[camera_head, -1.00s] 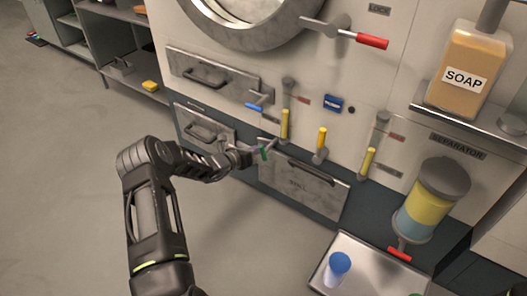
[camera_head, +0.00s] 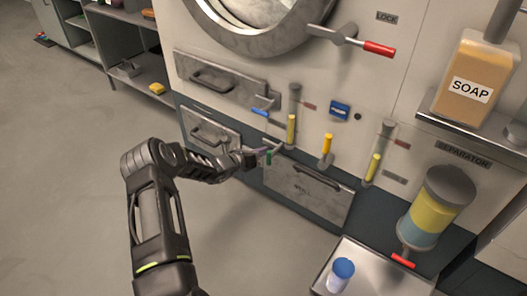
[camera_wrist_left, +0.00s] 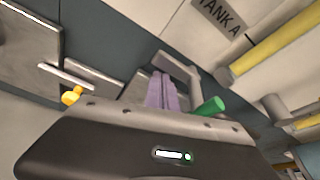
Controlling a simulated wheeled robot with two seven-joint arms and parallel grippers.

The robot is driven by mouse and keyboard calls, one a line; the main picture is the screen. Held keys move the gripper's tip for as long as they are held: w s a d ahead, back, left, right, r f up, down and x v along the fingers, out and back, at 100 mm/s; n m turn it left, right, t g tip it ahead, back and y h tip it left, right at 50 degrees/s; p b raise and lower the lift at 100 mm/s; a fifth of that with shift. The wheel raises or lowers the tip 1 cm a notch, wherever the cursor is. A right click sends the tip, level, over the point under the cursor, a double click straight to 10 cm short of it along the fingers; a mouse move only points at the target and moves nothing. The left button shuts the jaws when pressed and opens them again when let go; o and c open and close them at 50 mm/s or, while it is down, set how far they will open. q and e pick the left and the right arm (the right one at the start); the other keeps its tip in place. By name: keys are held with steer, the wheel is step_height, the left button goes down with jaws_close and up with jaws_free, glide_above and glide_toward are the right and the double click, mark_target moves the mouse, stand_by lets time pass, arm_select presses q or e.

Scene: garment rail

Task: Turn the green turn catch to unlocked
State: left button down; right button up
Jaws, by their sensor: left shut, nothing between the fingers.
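The green turn catch (camera_head: 268,157) is on the machine's lower front, at the upper left corner of a lower drawer panel. In the left wrist view its green end (camera_wrist_left: 211,106) sticks out just right of my fingers, with a grey arm behind them. My left gripper (camera_head: 262,151) is shut and empty, close beside the catch; its purple fingertips (camera_wrist_left: 161,92) show in the wrist view. I cannot tell whether they touch the catch. My right gripper is out of view.
Drawer handles (camera_head: 211,134) (camera_head: 316,175) stick out too. A tray (camera_head: 385,281) with a blue-capped bottle (camera_head: 342,272) stands lower right. Open floor lies left.

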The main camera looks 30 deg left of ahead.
arm_select(q)
steer(key=shift+a, duration=0.1)
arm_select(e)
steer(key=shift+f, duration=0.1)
arm_select(q)
steer(key=shift+a+f+b, duration=0.25)
steer(key=shift+a+b, duration=0.35)
steer(key=shift+a, duration=0.1)
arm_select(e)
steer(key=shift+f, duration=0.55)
arm_select(q)
steer(key=shift+r, duration=0.1)
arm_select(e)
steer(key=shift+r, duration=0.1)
